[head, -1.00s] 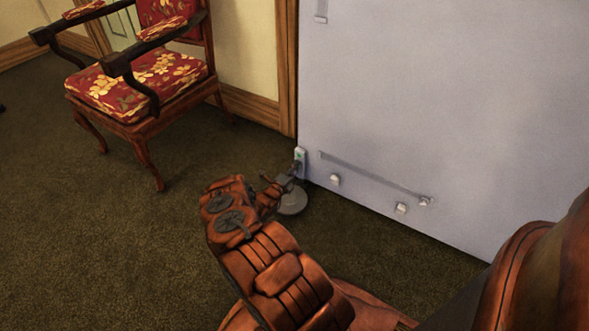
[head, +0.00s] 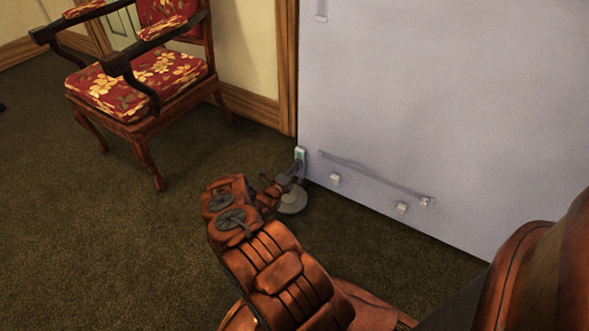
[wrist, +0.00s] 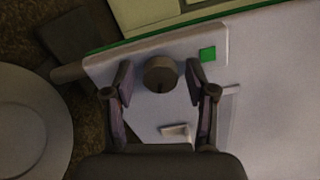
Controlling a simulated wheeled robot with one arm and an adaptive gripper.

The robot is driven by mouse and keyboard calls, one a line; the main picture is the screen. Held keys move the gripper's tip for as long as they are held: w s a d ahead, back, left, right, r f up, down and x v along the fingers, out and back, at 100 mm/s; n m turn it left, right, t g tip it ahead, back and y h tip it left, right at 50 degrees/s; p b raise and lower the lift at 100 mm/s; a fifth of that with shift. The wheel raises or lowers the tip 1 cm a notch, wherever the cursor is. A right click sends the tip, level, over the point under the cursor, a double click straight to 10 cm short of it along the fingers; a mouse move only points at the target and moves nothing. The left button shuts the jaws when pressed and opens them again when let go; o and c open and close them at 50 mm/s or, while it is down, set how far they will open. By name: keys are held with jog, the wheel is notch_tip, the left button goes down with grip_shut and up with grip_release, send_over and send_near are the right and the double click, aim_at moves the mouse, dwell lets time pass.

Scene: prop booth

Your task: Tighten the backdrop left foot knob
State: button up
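The backdrop (head: 430,100) is a large pale panel standing on the right in the head view. A small bracket (head: 300,155) with a green mark sits at its lower left edge. In the wrist view the dark round knob (wrist: 160,74) stands on the pale plate (wrist: 112,68), left of a green square (wrist: 207,54). My gripper (wrist: 160,80) is open, with one finger on each side of the knob and a small gap on both sides. In the head view my gripper (head: 283,184) is at the bracket and hides the knob.
A grey round disc (head: 293,202) lies on the carpet beside the bracket; a pale disc also shows in the wrist view (wrist: 28,125). Small white blocks (head: 335,180) and a bar (head: 370,175) are on the panel. A red floral chair (head: 140,85) stands at upper left.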

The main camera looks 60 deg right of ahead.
dwell(0.3)
jog(key=a, duration=1.2)
jog(key=shift+s, duration=0.3)
